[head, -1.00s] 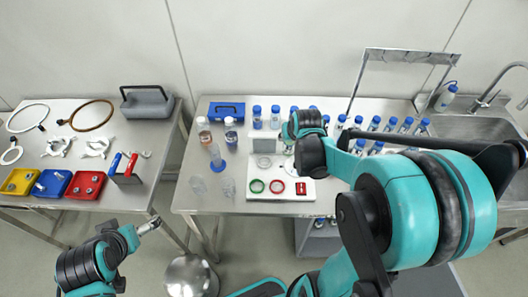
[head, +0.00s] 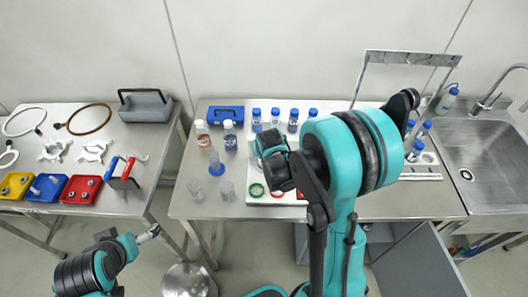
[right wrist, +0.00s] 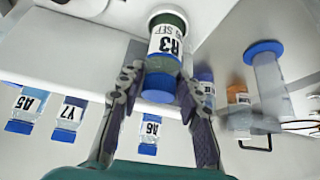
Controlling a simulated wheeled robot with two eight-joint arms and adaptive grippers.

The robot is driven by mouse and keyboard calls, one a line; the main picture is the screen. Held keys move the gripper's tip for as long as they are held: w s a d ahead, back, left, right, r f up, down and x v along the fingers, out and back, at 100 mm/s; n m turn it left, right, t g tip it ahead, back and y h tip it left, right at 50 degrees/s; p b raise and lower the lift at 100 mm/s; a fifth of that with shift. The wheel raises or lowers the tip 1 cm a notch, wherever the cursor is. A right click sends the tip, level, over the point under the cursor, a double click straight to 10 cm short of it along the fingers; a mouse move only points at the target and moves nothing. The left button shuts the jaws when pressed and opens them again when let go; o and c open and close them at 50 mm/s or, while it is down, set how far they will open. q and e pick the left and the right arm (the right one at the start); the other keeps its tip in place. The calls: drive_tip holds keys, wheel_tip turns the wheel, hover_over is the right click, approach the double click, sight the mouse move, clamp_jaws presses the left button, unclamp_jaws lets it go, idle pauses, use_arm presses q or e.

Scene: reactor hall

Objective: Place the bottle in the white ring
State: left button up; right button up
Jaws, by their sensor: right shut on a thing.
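The bottle (right wrist: 165,42) has a white label reading R3, a green band of contents and a blue cap. My right gripper (right wrist: 160,82) is shut on it near the cap. In the head view my right arm hides the bottle and fingertips, above the white board (head: 253,200). On that board a green ring (head: 256,190) shows in part.
Blue-capped bottles (head: 274,116) stand in a row behind the board. Two bottles, a blue-based cylinder (head: 216,166) and clear beakers (head: 227,190) stand left of it. A metal frame (head: 405,58) and sink (head: 485,150) are at right. A left table (head: 120,195) holds coloured trays.

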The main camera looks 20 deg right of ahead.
drive_tip(key=shift+f, duration=0.1)
drive_tip(key=o, duration=1.2)
drive_tip(key=shift+c, duration=0.2)
drive_tip(key=shift+s+r, duration=0.15)
drive_tip(key=shift+r, duration=0.25)
drive_tip(key=s+a+r+n+p, duration=0.1)
drive_tip(key=s+a+r, duration=0.2)
drive_tip(key=s+r, duration=0.2)
drive_tip(key=s+a+r+n+y+p, duration=0.1)
drive_tip(key=s+a+r, duration=0.2)
drive_tip(key=s+r, duration=0.2)
drive_tip(key=s+a+r+n+t+y+p, duration=0.1)
drive_tip(key=s+a+r, duration=0.2)
drive_tip(key=s, duration=0.7)
wheel_tip(320, 180, up, 3)
drive_tip(key=shift+s+f+n, duration=0.15)
drive_tip(key=shift+n, duration=0.15)
